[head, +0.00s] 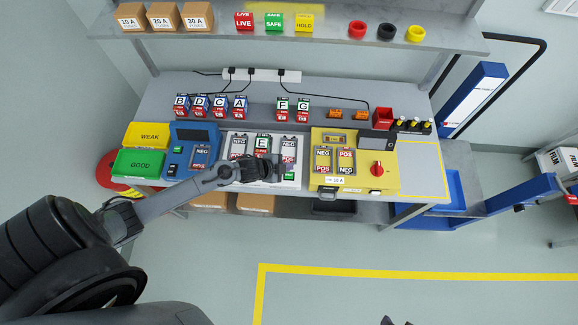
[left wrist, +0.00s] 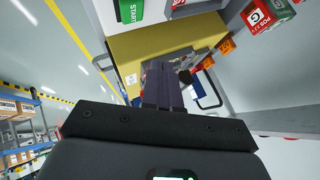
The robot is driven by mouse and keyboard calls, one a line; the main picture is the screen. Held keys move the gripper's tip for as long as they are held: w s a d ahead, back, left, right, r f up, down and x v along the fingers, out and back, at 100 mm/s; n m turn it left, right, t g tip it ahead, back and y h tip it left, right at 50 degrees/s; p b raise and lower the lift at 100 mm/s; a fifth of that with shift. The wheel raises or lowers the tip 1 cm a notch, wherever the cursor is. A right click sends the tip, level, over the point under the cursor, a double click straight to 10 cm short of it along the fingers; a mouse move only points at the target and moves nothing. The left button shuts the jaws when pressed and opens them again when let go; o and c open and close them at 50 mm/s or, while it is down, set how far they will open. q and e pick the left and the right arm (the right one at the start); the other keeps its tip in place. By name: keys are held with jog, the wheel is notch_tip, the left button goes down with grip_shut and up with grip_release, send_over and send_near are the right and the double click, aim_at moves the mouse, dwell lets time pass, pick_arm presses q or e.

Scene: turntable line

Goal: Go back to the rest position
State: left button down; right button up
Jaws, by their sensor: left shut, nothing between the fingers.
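My left gripper (head: 272,168) reaches in from the left, over the white unit (head: 293,182) in the middle of the bench. It is shut and empty. In the left wrist view its closed fingers (left wrist: 163,88) point toward the side of the yellow unit (left wrist: 145,45). The arm hides part of the white unit and the blue unit's front. A block marked E (head: 262,143) stands in the white unit beside blocks marked NEG. Two small dark tips (head: 396,321) at the bottom edge may be my right gripper; too little shows to tell its state.
The yellow unit (head: 326,178) and blue unit (head: 178,172) flank the white one. Yellow WEAK (head: 148,136) and green GOOD (head: 140,164) bins sit at left. Lettered blocks (head: 210,107) stand behind. A shelf (head: 340,32) overhangs the back. The floor in front is clear.

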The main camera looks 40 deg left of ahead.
pick_arm(q)
jog(key=shift+s, duration=0.25)
jog(key=s+d+r+n+p, duration=0.3)
jog(key=s+d+r+p, duration=0.3)
jog(key=s+d+r, duration=0.4)
jog(key=s+a+r+n+g+y+p, duration=0.1)
jog(key=s+r+n+g, duration=0.4)
jog(key=r, duration=0.9)
jog(key=s+a+n+y, duration=0.1)
jog(key=s+n, duration=0.1)
jog(key=s, duration=0.1)
jog(key=shift+s, duration=0.3)
jog(key=shift+d, duration=0.1)
